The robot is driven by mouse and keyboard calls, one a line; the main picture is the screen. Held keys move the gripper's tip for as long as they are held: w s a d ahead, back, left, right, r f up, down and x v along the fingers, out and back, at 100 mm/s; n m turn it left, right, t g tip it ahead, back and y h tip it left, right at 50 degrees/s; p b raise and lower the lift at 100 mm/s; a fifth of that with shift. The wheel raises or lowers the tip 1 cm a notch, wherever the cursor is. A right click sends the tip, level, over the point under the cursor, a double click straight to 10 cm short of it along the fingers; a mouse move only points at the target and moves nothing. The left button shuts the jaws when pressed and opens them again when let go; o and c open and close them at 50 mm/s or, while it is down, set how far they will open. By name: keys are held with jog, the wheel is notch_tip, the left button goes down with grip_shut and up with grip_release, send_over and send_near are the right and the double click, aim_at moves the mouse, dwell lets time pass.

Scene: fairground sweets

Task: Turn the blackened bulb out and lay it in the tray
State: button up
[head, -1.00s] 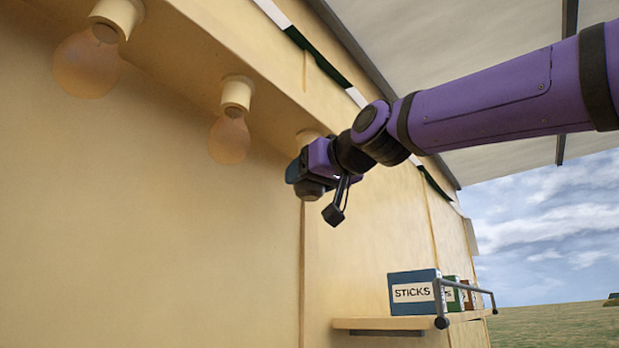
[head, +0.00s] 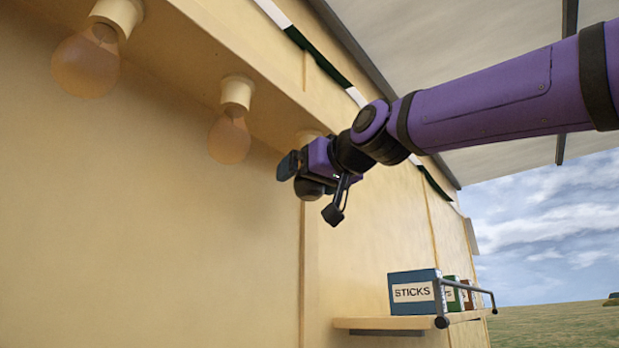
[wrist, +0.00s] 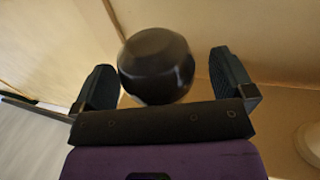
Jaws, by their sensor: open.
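The blackened bulb (wrist: 157,65) is dark and round in the wrist view. It sits between the two fingers of my gripper (wrist: 163,78), with a gap to each finger. My gripper is open around the bulb and holds nothing. In the head view the dark bulb (head: 308,188) hangs below its pale socket (head: 308,135), which is mostly hidden by my gripper. One blue-grey finger (head: 287,166) stands out to the left. The tray is not in view.
Two amber bulbs, a nearer one (head: 86,64) and a smaller one (head: 229,139), hang from the cream beam on the left. A shelf (head: 385,323) at lower right bears a blue STICKS box (head: 413,291) and other boxes behind a dark rail (head: 470,288).

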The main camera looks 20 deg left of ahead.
dwell(0.3)
jog(key=shift+n+g+y, duration=0.7)
jog(key=shift+n+g, duration=0.1)
jog(key=shift+g, duration=0.2)
jog(key=shift+n+g+y, duration=0.3)
jog(key=shift+g, duration=0.3)
jog(key=n+g+y, duration=0.1)
jog(key=n+g, duration=0.2)
jog(key=g, duration=0.1)
jog(key=shift+w, duration=0.15)
jog(key=n+g, duration=0.3)
jog(key=g, duration=0.1)
jog(key=shift+g+y, duration=0.4)
jog(key=shift+s, duration=0.2)
jog(key=c, duration=1)
jog(key=shift+c, duration=0.2)
